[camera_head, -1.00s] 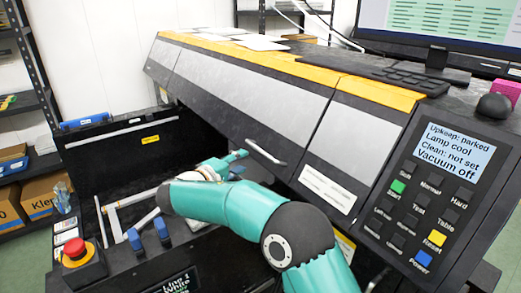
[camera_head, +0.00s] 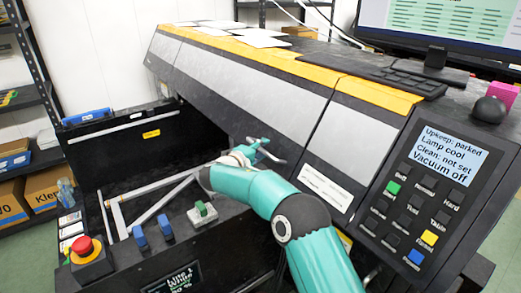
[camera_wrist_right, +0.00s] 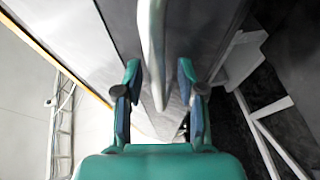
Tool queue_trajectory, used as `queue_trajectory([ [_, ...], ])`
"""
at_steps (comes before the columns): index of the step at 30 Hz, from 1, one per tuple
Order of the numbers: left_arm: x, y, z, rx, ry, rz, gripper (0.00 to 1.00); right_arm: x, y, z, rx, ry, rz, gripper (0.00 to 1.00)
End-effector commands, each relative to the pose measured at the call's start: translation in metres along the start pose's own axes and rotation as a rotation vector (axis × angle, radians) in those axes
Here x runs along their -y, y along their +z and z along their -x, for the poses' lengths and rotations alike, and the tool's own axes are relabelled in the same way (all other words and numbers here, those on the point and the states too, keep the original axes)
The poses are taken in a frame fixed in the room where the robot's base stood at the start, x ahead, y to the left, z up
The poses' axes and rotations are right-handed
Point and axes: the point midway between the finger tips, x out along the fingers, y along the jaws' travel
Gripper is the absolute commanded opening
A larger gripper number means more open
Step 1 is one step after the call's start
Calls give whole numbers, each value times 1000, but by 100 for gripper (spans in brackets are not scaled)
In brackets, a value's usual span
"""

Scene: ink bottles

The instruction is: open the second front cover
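The wide-format printer has several grey front covers below a yellow strip. The long middle cover (camera_head: 245,85) is down, with a pale bar handle (camera_head: 271,154) at its lower edge. A shorter cover (camera_head: 355,138) lies to its right. My right gripper (camera_head: 262,147) is at this handle, its teal arm coming from below. In the right wrist view the handle (camera_wrist_right: 152,45) runs down from the top to between the two fingers of my right gripper (camera_wrist_right: 159,88). The fingers are apart, with gaps either side of the handle. My left gripper is not in view.
A control panel (camera_head: 417,205) with a screen and buttons is at the right. A red emergency button (camera_head: 86,248), blue clips (camera_head: 140,238) and a green-and-white clip (camera_head: 202,212) sit at the front left. White sheets (camera_head: 260,41) and a keyboard lie on top.

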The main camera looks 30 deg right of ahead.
Motion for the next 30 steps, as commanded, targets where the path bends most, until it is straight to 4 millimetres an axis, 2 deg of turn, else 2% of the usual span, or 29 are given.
queue_trajectory([
  [1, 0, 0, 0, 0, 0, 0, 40, 0, 0, 0, 0, 0, 0, 33],
  [7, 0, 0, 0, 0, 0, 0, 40, 0, 0, 0, 0, 0, 0, 0],
  [22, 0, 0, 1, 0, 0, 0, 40, 0, -2, 4, 0, -13, -3, 0],
  [30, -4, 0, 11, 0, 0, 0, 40, -16, -12, 26, -3, -96, -39, 0],
])
